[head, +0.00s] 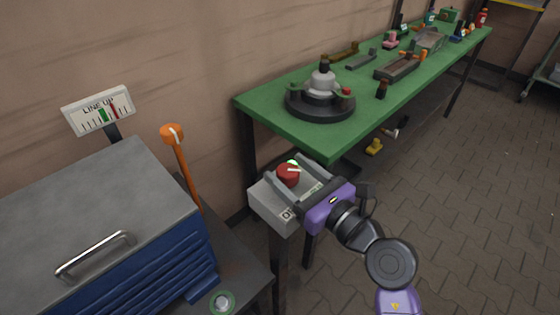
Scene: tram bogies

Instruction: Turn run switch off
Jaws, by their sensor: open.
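The run switch is a red knob (288,174) with a white pointer mark on a grey box (270,203) on a post, in the middle of the head view. A green spot, perhaps a lamp, shows just behind the knob. A label is partly visible on the box front. My gripper (287,178) reaches in from the right, with its two grey fingers apart, one on each side of the knob. I cannot tell whether the fingers touch it. The purple gripper body covers the right part of the box.
A green workbench (310,143) behind carries a round dark fixture (320,101) and several parts. A blue cabinet (150,255) stands left, with an orange-topped lever (181,160) and a "LINE UP" gauge (99,110) behind.

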